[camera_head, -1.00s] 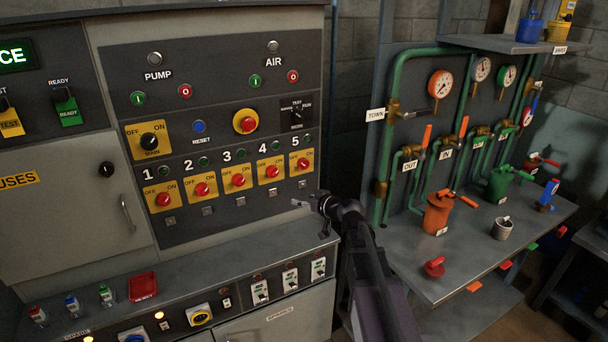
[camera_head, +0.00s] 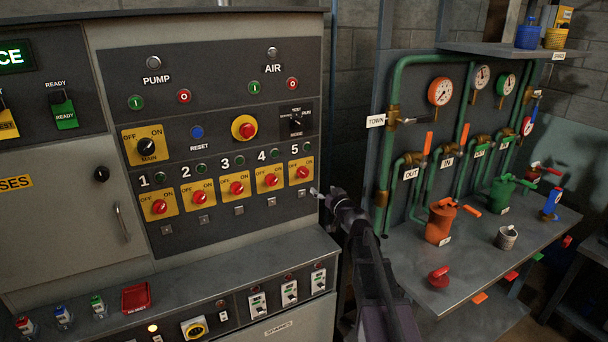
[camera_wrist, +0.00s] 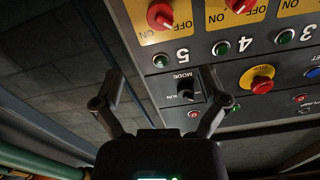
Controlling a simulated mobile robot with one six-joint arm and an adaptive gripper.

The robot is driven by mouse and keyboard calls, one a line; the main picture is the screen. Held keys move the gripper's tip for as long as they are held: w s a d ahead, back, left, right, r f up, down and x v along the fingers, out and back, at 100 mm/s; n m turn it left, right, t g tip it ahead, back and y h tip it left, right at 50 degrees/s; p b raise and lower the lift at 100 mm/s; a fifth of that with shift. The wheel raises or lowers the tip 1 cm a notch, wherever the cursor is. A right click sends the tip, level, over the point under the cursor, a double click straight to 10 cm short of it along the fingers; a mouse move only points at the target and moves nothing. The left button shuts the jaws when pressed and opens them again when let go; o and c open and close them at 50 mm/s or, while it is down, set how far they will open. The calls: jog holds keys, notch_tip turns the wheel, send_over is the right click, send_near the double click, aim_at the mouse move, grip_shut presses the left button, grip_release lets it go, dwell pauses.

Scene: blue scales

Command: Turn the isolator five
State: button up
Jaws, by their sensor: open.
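Isolator five is a red rotary knob (camera_head: 302,172) on a yellow OFF/ON plate, under the number 5 at the right end of the isolator row. In the wrist view, which is upside down, its red knob (camera_wrist: 160,15) shows at the top edge beside the 5 label. My gripper (camera_head: 318,194) is just right of and below that plate in the head view, apart from the knob. In the wrist view my gripper (camera_wrist: 157,85) has its two fingers spread with nothing between them. Whether the tips touch the panel cannot be told.
Isolator four (camera_head: 270,180) sits directly left of five. The black mode switch (camera_wrist: 186,92) lies near one finger in the wrist view. A ledge (camera_head: 180,275) with small switches juts out below. A pipe bench (camera_head: 470,260) with valves and gauges stands to the right.

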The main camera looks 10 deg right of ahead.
aim_at(306, 174)
jog(key=x, duration=1.3)
jog(key=shift+w+a, duration=0.1)
jog(key=shift+w, duration=0.2)
jog(key=c, duration=1.1)
